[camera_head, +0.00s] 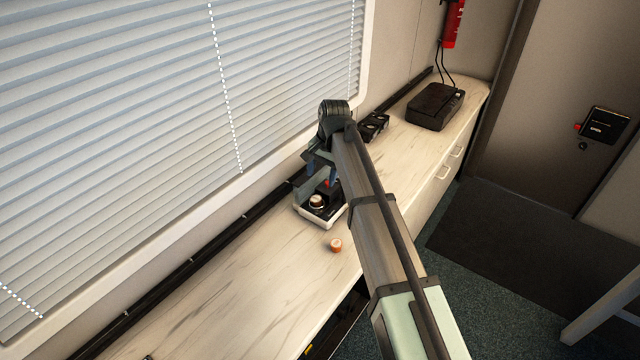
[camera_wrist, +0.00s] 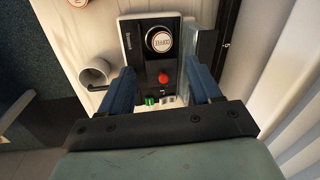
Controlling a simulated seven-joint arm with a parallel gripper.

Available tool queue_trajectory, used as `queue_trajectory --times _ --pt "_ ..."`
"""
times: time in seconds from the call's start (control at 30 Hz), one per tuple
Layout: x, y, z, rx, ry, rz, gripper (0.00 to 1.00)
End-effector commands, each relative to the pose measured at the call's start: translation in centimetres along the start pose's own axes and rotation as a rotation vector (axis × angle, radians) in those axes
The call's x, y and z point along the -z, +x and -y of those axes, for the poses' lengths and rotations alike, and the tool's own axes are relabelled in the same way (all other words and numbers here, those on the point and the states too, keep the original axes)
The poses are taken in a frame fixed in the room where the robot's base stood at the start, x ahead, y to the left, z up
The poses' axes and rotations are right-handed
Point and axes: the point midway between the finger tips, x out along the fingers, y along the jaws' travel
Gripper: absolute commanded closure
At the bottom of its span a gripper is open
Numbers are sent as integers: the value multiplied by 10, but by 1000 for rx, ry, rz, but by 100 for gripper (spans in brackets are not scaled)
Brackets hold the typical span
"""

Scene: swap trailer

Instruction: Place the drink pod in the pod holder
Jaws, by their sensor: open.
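A small orange pod (camera_head: 336,245) stands on the counter in front of the machine in the head view. Its pale, printed top edge shows at the top left of the wrist view (camera_wrist: 78,2). The black and white machine (camera_head: 338,219) has a round, white-topped piece with lettering (camera_wrist: 161,40) at one end; I cannot tell whether this is a pod seated in the holder. My gripper (camera_wrist: 162,72) is open and empty, its blue fingers on either side of the machine with a red knob (camera_wrist: 163,77) between them. In the head view my arm partly hides the machine.
A white mug (camera_wrist: 96,72) stands beside the machine in the wrist view. A black box (camera_head: 434,106) and a dark low item (camera_head: 373,127) sit farther along the counter. The window blinds (camera_head: 150,120) rise along the back. The near counter (camera_head: 230,285) is mostly clear.

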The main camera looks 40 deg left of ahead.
Motion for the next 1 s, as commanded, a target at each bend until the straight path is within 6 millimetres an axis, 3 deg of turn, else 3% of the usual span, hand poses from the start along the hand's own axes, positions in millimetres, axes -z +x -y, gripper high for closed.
queue_trajectory --times 0.23,1.0 --pt "0 -16 0 1 0 0 37" --pt "0 -16 0 1 0 0 37"
